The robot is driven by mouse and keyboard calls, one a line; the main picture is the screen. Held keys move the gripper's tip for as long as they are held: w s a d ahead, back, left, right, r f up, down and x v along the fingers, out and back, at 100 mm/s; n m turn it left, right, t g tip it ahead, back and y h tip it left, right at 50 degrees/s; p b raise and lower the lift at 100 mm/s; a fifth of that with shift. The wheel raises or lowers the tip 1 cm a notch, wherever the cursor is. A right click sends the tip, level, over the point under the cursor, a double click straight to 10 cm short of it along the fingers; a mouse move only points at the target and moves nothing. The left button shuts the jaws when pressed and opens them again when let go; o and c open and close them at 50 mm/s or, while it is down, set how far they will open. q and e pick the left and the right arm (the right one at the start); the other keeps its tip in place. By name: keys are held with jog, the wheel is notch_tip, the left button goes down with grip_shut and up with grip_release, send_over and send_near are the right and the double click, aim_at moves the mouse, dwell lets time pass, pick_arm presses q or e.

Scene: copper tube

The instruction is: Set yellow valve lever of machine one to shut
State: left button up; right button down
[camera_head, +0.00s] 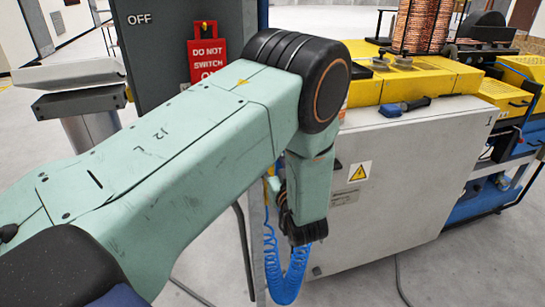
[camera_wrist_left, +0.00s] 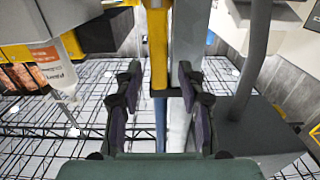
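The yellow lever (camera_wrist_left: 158,48) runs upright through the top middle of the left wrist view, with a blue piece below its end. My left gripper (camera_wrist_left: 160,98) is open, with one dark finger on each side of the lever. Gaps show between the fingers and the lever, so it is not gripped. In the head view my left arm covers the valve area, and the left fingers are hidden behind my wrist. My right gripper is in neither view.
A white cabinet (camera_head: 410,190) with a yellow top (camera_head: 430,80) stands right of my arm. A blue coiled hose (camera_head: 285,278) hangs below my wrist. A dark panel with a red "DO NOT SWITCH ON" sign (camera_head: 207,60) stands behind. A grey pipe (camera_wrist_left: 255,60) is right of the fingers.

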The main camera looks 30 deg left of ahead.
pick_arm(q)
jog(key=shift+w+a+f, duration=0.15)
jog(key=shift+w+a, duration=0.35)
jog(key=shift+w, duration=0.25)
jog(key=shift+a, duration=0.25)
jog(key=shift+s+a, duration=0.1)
jog(key=shift+s+r, duration=0.2)
jog(key=shift+c, duration=0.2)
jog(key=shift+w+d+f, duration=0.15)
jog(key=shift+w+d, duration=0.15)
jog(key=shift+w, duration=0.05)
jog(key=c, duration=0.4)
jog(key=shift+s+a, duration=0.1)
jog(key=shift+a, duration=0.1)
grip_shut()
